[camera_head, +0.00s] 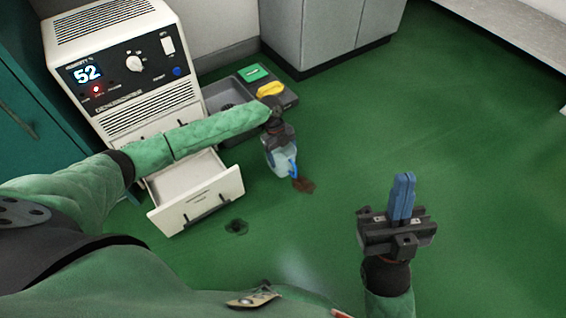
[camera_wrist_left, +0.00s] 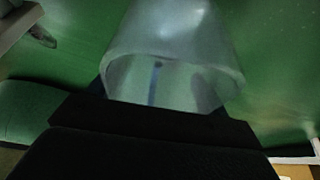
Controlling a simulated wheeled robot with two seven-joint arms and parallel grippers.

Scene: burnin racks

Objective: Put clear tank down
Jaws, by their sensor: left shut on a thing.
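The clear tank (camera_head: 277,160) is a translucent container with a bluish tint. My left gripper (camera_head: 288,166) is shut on it, out to the right of the open drawer. In the left wrist view the tank (camera_wrist_left: 175,45) fills the upper middle, with its wide rim towards the camera and a dark blue strip visible through it. I cannot tell whether its lower end touches the floor. My right gripper (camera_head: 402,194) is at the right, with its blue fingers together and nothing seen between them.
A white dehumidifier (camera_head: 125,75) showing 52 stands at the left, its lower drawer (camera_head: 200,205) pulled open. A grey tray (camera_head: 232,92) holds a green item and a yellow item (camera_head: 271,89). The floor at right is clear.

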